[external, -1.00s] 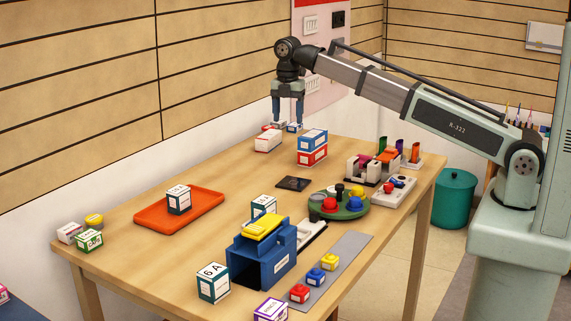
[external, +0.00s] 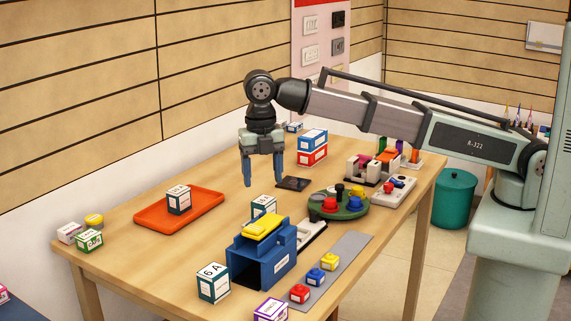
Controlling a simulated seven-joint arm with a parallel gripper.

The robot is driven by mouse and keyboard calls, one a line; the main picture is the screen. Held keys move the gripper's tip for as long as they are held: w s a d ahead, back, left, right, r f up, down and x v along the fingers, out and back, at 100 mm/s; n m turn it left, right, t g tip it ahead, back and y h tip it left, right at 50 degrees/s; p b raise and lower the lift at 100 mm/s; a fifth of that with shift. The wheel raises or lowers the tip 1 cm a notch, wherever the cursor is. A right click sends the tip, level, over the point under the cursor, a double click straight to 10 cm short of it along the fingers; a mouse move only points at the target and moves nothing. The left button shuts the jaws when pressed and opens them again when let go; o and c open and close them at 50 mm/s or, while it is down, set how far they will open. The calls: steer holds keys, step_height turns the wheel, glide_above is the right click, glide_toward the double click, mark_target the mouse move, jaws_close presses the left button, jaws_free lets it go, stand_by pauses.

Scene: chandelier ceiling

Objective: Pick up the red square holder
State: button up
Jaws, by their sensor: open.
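A small red square piece (external: 299,293) with a raised top sits at the near end of a grey strip (external: 347,252). It best fits the red square holder, but its shape is too small to be sure. Similar blue (external: 315,276) and yellow (external: 330,262) pieces stand behind it in a row. My gripper (external: 263,182) is open and empty, pointing down above the table's middle. It is well behind and to the left of the red piece, between the orange tray and a dark flat tile.
A blue open-fronted box (external: 262,262) with a yellow piece on top stands left of the strip. The orange tray (external: 150,217) holds a labelled box. A green round turntable (external: 352,209) with several knobs is right of centre. A white box (external: 213,283) stands near the front.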

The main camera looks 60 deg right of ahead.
steer(key=s+a+n, duration=0.2)
steer(key=s+a, duration=0.8)
steer(key=m, duration=0.1)
glide_above(300, 283)
steer(key=f, duration=0.1)
steer(key=f+m, duration=0.6)
steer(key=m, duration=0.1)
steer(key=d+f+m, duration=0.1)
steer(key=f+m, duration=0.2)
steer(key=shift+w+m, duration=0.3)
steer(key=shift+w, duration=0.1)
steer(key=shift+s+a+f, duration=0.1)
steer(key=shift+a+f, duration=0.05)
steer(key=shift+f, duration=0.55)
steer(key=shift+s+a+f, duration=0.15)
steer(key=shift+f, duration=0.5)
steer(key=shift+s+a+f, duration=0.1)
steer(key=shift+a+f, duration=0.05)
steer(key=shift+f, duration=1.1)
steer(key=shift+c, duration=0.5)
steer(key=c, duration=1)
